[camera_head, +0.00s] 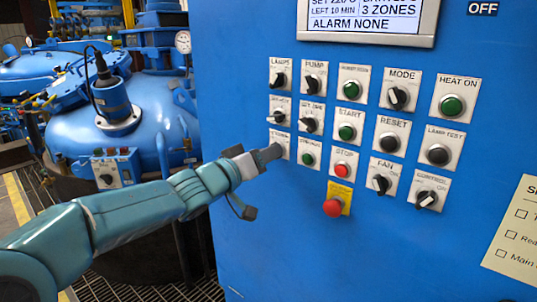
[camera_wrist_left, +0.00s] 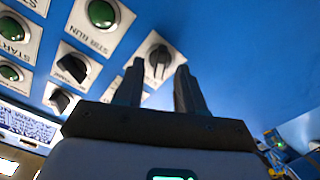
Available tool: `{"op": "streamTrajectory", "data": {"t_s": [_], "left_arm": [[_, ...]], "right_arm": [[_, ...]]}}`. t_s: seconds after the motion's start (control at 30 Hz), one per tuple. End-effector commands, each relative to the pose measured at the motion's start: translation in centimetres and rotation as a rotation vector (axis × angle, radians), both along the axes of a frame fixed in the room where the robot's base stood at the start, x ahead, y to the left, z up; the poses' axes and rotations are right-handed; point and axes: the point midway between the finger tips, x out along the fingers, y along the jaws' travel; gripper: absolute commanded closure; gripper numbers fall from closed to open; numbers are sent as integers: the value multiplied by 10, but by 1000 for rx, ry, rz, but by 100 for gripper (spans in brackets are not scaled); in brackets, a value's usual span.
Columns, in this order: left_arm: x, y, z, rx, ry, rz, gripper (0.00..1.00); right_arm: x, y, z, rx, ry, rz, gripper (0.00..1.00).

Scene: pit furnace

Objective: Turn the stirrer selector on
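The stirrer selector (camera_wrist_left: 158,60) is a dark knob with a raised ridge on a white plate, in the upper middle of the left wrist view. In the head view its plate (camera_head: 279,139) is at the lower left of the button rows, and the knob is hidden behind my gripper. My left gripper (camera_wrist_left: 157,72) is open and its two fingers point at the panel, one to each side of the knob. I cannot tell whether they touch it. In the head view the gripper (camera_head: 272,153) reaches the panel from the left. My right gripper is not in view.
Close by are the green STIR RUN button (camera_head: 308,159), other selectors (camera_head: 308,125) above and the red STOP button (camera_head: 341,171). A red mushroom button (camera_head: 333,208) is lower right. The blue cabinet face (camera_head: 300,260) below is bare. A blue vessel (camera_head: 80,130) stands at left.

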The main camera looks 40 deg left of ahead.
Motion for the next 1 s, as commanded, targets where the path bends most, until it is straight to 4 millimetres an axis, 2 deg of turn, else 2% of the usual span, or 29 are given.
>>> {"op": "streamTrajectory", "data": {"t_s": [0.13, 0.4, 0.43, 0.53, 1.0], "left_arm": [[10, -2, 0, 1, 0, 0, 62], [11, -2, 0, 0, 0, 1, 62], [11, -2, 0, 0, 0, 1, 68], [11, -2, 0, 0, 0, 1, 100], [11, -2, 0, 67, -5, 2, 100]], "right_arm": [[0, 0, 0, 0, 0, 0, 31], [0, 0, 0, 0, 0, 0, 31], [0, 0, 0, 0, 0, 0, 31], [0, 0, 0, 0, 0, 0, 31], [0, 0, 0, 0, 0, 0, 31]]}}
